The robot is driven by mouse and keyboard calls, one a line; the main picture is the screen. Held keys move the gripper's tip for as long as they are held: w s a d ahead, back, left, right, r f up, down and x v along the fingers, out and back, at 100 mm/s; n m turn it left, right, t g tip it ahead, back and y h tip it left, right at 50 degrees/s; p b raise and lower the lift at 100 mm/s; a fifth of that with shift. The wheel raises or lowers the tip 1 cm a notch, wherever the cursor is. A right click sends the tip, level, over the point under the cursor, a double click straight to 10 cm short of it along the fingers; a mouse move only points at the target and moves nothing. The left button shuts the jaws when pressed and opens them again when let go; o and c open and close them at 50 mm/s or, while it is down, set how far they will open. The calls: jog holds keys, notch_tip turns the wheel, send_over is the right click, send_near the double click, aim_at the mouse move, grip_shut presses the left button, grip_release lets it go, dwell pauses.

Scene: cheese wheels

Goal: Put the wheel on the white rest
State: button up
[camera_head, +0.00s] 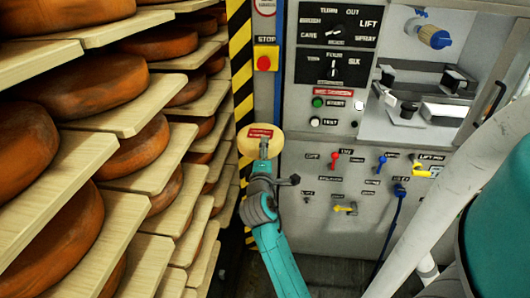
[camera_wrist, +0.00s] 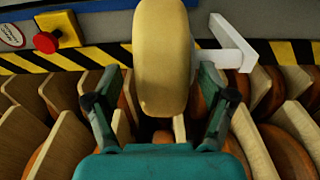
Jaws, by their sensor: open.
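A pale yellow cheese wheel (camera_head: 245,146) shows in the head view in front of the striped post, with a red label at its face. In the wrist view the wheel (camera_wrist: 163,40) stands on edge between the two fingers of my gripper (camera_wrist: 160,75). The fingers are open, with a gap visible on each side of the wheel. A white bracket-like piece (camera_wrist: 232,42), which looks like the white rest, is just right of the wheel. I cannot tell whether they touch. In the head view the rest is not clearly seen, and my arm covers part of the wheel.
Shelves (camera_head: 150,110) with several orange-brown wheels fill the left. A grey machine panel (camera_head: 335,110) with knobs and levers stands on the right. A red stop button (camera_head: 264,63) is above the wheel. A yellow-black striped post (camera_head: 240,60) is behind it.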

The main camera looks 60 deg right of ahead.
jog(key=v, duration=1.1)
jog(key=s+a+f+n+t+y, duration=0.1)
jog(key=s+a+f+t+y, duration=0.3)
jog(key=a+f, duration=0.45)
jog(key=s+a+f+t+y, duration=0.2)
jog(key=s+a+f+y, duration=0.35)
jog(key=a, duration=0.65)
jog(key=s+a+m+y, duration=0.3)
jog(key=s+a, duration=0.2)
jog(key=s, duration=0.3)
jog(key=s+a+r+m+t+y, duration=0.1)
jog(key=s+a+m+y, duration=0.2)
jog(key=s+a, duration=0.2)
jog(key=s, duration=0.3)
jog(key=shift+s+r+y, duration=0.25)
jog(key=shift+r+y, duration=0.05)
jog(key=shift+y, duration=0.05)
